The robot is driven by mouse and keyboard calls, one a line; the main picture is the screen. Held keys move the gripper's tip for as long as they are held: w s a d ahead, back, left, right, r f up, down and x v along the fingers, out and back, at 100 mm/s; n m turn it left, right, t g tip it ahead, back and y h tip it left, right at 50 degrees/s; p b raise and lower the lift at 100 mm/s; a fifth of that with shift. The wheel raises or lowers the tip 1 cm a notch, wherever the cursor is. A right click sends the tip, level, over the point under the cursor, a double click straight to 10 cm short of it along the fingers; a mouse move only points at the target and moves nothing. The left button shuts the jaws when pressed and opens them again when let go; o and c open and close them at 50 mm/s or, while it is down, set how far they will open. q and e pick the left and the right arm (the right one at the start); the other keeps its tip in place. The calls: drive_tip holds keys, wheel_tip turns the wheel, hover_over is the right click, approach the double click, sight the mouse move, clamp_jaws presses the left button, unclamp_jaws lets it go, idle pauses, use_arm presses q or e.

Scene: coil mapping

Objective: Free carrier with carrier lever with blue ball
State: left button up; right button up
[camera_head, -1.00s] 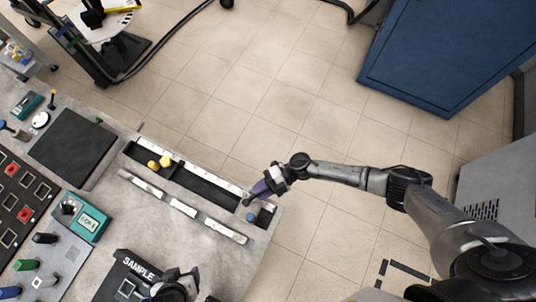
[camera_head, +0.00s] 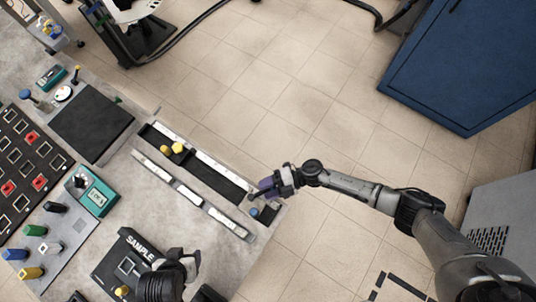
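A small blue ball (camera_head: 254,212) shows at the right end of a long dark slot (camera_head: 213,178) on the grey bench. The lever under it and the carrier are too small to make out clearly. My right gripper (camera_head: 258,193), with purple on its fingers, is just above and right of the blue ball in the picture. I cannot tell whether it touches the lever or whether its fingers are closed. My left gripper (camera_head: 187,262) is at the bottom, beside the black SAMPLE box (camera_head: 113,269); its finger state is unclear.
Two yellow balls (camera_head: 178,147) sit at the slot's left end. A pale segmented strip (camera_head: 190,194) runs along its front. A teal meter (camera_head: 97,198), coloured knobs and a dark button panel (camera_head: 27,172) are at left. Open tiled floor (camera_head: 300,100) lies beyond the bench.

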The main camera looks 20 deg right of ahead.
drive_tip(key=b+v, duration=0.1)
drive_tip(key=v, duration=1.2)
drive_tip(key=shift+d+r+b, duration=0.15)
drive_tip(key=shift+d+b, duration=0.2)
drive_tip(key=shift+d, duration=0.05)
